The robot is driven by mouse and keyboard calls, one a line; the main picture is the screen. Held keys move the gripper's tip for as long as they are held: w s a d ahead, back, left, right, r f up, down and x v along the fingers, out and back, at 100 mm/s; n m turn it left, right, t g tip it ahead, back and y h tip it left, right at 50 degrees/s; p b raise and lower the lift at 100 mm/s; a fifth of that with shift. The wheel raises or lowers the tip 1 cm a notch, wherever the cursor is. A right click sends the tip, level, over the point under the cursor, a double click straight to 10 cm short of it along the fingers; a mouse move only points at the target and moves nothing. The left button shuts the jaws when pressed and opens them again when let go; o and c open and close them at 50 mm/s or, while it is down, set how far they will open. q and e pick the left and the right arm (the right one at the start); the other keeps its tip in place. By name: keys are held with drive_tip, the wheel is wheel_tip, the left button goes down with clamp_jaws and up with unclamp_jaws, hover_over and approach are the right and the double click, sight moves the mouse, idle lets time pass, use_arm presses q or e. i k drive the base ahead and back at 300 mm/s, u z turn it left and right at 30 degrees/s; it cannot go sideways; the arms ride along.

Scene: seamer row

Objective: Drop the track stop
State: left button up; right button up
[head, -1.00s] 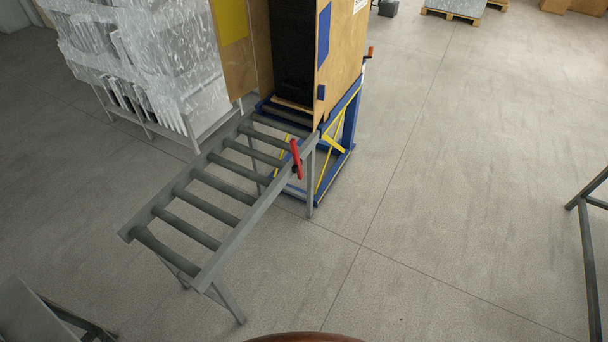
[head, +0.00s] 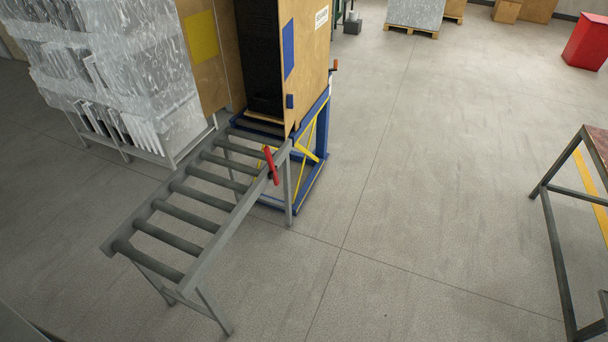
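The track stop appears to be the red lever (head: 270,165) on the right rail of the grey roller track (head: 215,228), near its far end. The lever stands up, slightly tilted, above the rail. The track runs from the lower left up to a blue lift frame (head: 312,160) that carries an open wooden crate (head: 306,60) with a dark stack (head: 262,55) inside. The rollers on the near track are bare. Neither of my grippers is in view.
A rack of plastic-wrapped sheets (head: 110,70) stands left of the crate. A steel-legged table (head: 560,240) is at the right edge. A red bin (head: 587,42) and pallets (head: 413,28) are at the back. The floor between track and table is clear.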

sight(267, 153)
drive_tip(key=z, duration=0.1)
drive_tip(key=i, duration=1.3)
drive_tip(key=u, duration=0.6)
